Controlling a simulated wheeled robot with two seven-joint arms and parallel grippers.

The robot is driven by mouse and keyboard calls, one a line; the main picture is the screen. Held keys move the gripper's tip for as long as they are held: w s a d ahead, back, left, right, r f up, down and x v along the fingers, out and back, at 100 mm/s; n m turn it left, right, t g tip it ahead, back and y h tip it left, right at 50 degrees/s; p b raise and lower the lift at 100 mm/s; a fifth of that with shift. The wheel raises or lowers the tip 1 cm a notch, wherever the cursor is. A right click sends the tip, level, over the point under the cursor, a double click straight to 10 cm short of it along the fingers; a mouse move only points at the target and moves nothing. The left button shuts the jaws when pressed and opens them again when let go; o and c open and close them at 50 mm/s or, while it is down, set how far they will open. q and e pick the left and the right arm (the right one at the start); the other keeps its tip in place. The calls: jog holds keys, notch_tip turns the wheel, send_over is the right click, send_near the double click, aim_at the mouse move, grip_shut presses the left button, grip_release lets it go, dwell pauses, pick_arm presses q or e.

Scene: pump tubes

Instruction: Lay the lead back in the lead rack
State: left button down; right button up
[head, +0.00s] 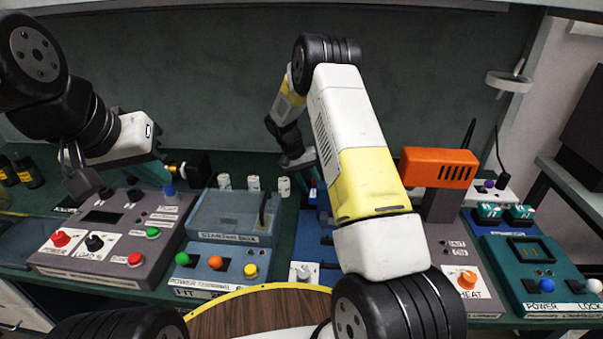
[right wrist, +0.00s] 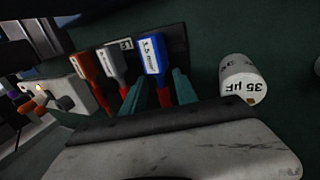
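In the right wrist view a blue lead (right wrist: 151,53) marked 1.5 with a red end, a grey lead (right wrist: 116,62) and an orange lead (right wrist: 84,66) lie side by side at the dark lead rack (right wrist: 178,45). My right gripper (right wrist: 159,92) has its two teal fingers apart, one on each side of the blue lead's red end, with gaps visible. In the head view my right gripper (head: 298,160) is at the back of the bench, partly hidden by my arm. My left gripper (head: 78,180) hangs over the left control box; its opening is unclear.
Several white capacitors stand left of my right gripper, one (head: 284,187) close by; a 35 µF capacitor (right wrist: 241,80) shows in the right wrist view. The starting box (head: 232,215), an orange-headed stand (head: 438,167) and a teal power box (head: 535,270) crowd the bench.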

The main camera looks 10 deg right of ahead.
jog(key=shift+r, duration=0.1)
jog(key=s+a+r+n+t+y, duration=0.1)
jog(key=s+r, duration=0.3)
jog(key=r, duration=0.8)
jog(key=s+a+r+t+y, duration=0.15)
jog(key=s+r, duration=0.25)
jog(key=r, duration=0.7)
jog(key=s+r+n+t+y, duration=0.1)
jog(key=s+r, duration=0.2)
jog(key=s, duration=0.5)
jog(key=s+a+r+n+t+y, duration=0.1)
jog(key=s+r+t, duration=0.1)
jog(key=s, duration=0.6)
jog(key=s+a+r+t+y, duration=0.1)
jog(key=s+r+t+y, duration=0.1)
jog(key=s, duration=0.7)
jog(key=shift+a+r+n, duration=0.15)
jog(key=shift+r+n, duration=0.25)
jog(key=shift+r, duration=0.5)
jog(key=shift+s, duration=0.1)
